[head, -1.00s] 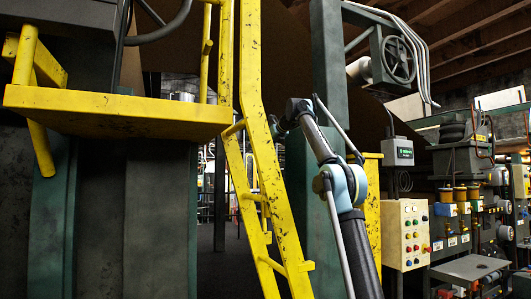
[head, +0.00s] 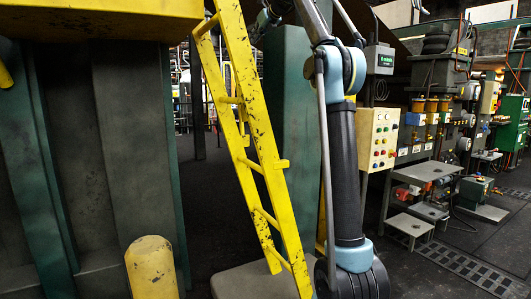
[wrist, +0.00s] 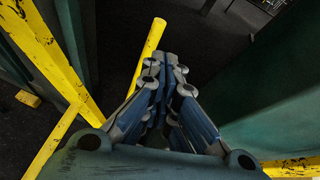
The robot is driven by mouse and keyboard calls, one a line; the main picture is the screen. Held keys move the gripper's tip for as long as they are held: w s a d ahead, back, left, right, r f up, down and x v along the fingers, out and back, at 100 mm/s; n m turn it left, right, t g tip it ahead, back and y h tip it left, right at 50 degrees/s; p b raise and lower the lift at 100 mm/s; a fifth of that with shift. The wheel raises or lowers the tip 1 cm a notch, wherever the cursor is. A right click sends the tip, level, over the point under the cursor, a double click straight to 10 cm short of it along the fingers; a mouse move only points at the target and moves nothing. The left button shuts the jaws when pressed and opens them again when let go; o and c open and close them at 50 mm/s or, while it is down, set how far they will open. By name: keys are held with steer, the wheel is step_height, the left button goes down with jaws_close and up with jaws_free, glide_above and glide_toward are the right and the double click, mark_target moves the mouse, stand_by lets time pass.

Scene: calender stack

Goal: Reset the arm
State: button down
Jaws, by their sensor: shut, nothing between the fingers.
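My gripper (wrist: 166,62) shows in the wrist view as blue and grey linked fingers drawn together at the tips, with nothing between them. In the head view my arm rises on the right of the yellow ladder (head: 245,130), with a bent joint near the top; its far end lies at the upper edge and is partly cut off. In the wrist view yellow ladder-like bars (wrist: 62,65) run on the left, and a yellow post (wrist: 149,52) stands just beyond the fingertips in the picture. I cannot tell its distance.
A green machine column (head: 290,120) stands behind the ladder, close to my arm. A yellow platform (head: 100,18) overhangs the left, above a yellow bollard (head: 152,268). A button panel (head: 379,139) and a low grey table (head: 427,173) stand right.

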steer(key=s+d+f+n+g+h, duration=0.2)
steer(key=s+d+f+n, duration=0.6)
steer(key=s+f, duration=1)
steer(key=s+d+f+n+g+h, duration=0.3)
steer(key=s+d+f+n, duration=0.6)
steer(key=s+f, duration=0.9)
steer(key=s+d+f+n+g+h, duration=0.2)
steer(key=s+d+f+n, duration=0.6)
steer(key=s+f, duration=1)
step_height(320, 180, down, 19)
steer(key=shift+s+d+n+g+h, duration=0.3)
steer(key=shift+n+g+h, duration=0.1)
steer(key=shift+n, duration=0.7)
steer(key=shift+w+f, duration=0.2)
steer(key=shift+w, duration=0.3)
